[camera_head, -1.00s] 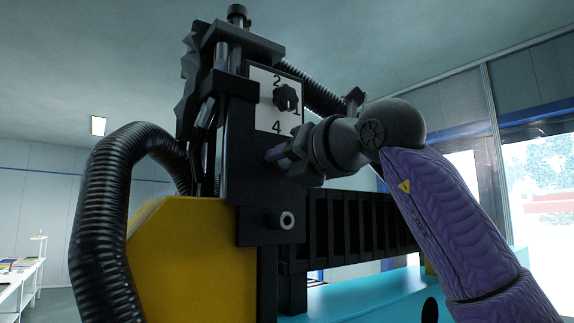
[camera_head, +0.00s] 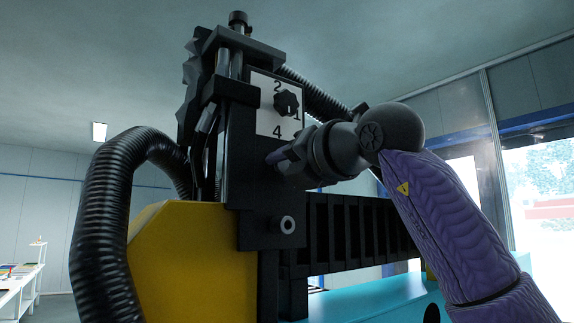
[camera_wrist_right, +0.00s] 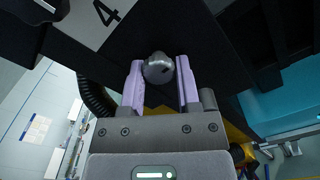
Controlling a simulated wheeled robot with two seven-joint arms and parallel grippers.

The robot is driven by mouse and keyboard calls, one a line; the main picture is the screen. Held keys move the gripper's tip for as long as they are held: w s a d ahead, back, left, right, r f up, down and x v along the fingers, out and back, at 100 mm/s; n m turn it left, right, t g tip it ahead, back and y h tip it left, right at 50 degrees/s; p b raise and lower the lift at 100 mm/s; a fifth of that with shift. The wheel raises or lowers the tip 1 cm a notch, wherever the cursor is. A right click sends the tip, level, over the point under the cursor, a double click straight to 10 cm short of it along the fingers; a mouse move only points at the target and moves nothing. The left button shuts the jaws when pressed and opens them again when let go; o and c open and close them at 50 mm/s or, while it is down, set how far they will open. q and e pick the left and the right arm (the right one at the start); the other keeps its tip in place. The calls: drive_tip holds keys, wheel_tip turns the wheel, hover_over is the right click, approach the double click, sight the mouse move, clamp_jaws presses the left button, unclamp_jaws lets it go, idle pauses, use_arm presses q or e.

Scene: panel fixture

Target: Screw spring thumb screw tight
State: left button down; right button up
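The spring thumb screw (camera_wrist_right: 158,68) shows in the right wrist view as a rounded dark-grey metal head below a black block. In the head view my right gripper (camera_head: 277,157) reaches in from the right to the black fixture (camera_head: 240,165), just below the numbered white plate (camera_head: 266,122). The screw is hidden there by the fingers and the fixture. My left gripper is in neither view.
A black star knob (camera_head: 287,102) sits on the white plate, close above my right wrist. A thick black corrugated hose (camera_head: 95,235) curves at the left. A yellow housing (camera_head: 180,262) and a hollow bolt (camera_head: 287,225) lie below. A ribbed black beam (camera_head: 350,232) runs right under my arm.

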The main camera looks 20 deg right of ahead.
drive_tip(key=o, duration=0.4)
drive_tip(key=shift+c, duration=0.2)
drive_tip(key=b+v, duration=0.4)
drive_tip(key=v, duration=0.6)
